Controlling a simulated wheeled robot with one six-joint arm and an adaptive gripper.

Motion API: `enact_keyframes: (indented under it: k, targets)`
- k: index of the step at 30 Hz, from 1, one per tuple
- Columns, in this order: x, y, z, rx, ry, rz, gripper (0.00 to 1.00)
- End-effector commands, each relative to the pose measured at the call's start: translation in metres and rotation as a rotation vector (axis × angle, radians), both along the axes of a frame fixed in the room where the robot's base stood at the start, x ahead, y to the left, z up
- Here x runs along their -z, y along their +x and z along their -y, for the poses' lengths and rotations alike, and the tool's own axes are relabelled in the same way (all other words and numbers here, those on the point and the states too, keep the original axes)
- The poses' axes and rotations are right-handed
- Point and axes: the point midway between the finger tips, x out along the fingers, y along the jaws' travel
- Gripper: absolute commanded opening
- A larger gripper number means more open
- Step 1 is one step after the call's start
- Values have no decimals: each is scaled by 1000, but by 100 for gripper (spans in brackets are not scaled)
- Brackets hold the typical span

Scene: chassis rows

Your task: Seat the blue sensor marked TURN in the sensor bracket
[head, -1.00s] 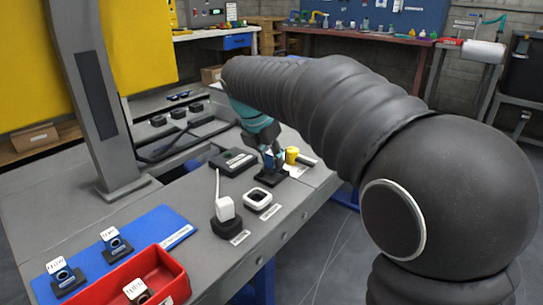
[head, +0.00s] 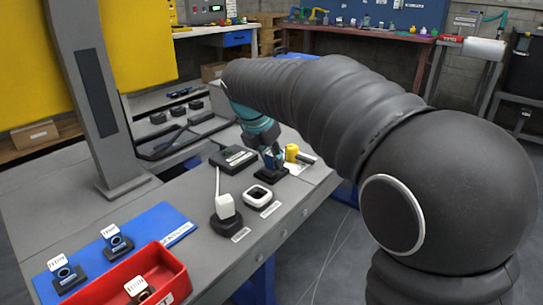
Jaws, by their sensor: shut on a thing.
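My gripper (head: 272,157) is shut on a small blue piece, which I take to be the blue sensor (head: 266,160). The fingers hide most of it, and its marking cannot be read. Directly below is a black block on the bench, which looks like the sensor bracket (head: 270,177). The gripper and the piece are right over it. I cannot tell whether the piece touches it or is seated.
Two tagged sensors in black holders (head: 66,275) (head: 117,243) stand on a blue mat (head: 160,221). Another tagged piece (head: 139,289) lies in a red tray (head: 172,266). A white connector (head: 225,206), a white ring (head: 256,197), a black box (head: 233,158) and a yellow piece (head: 291,152) are near the bracket.

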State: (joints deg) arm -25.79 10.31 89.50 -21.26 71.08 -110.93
Motion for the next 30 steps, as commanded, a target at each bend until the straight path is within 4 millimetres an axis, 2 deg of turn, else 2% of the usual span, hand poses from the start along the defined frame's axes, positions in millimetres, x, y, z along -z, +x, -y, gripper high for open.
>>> enact_keyframes:
  k: [13,14,17,26,30]
  targets:
    - [12,0,0,0,0,1,0]
    - [12,0,0,0,0,1,29]
    - [11,0,0,0,0,1,54]
    - [11,0,0,0,1,1,56]
    - [4,-2,-2,-1,1,2,56]
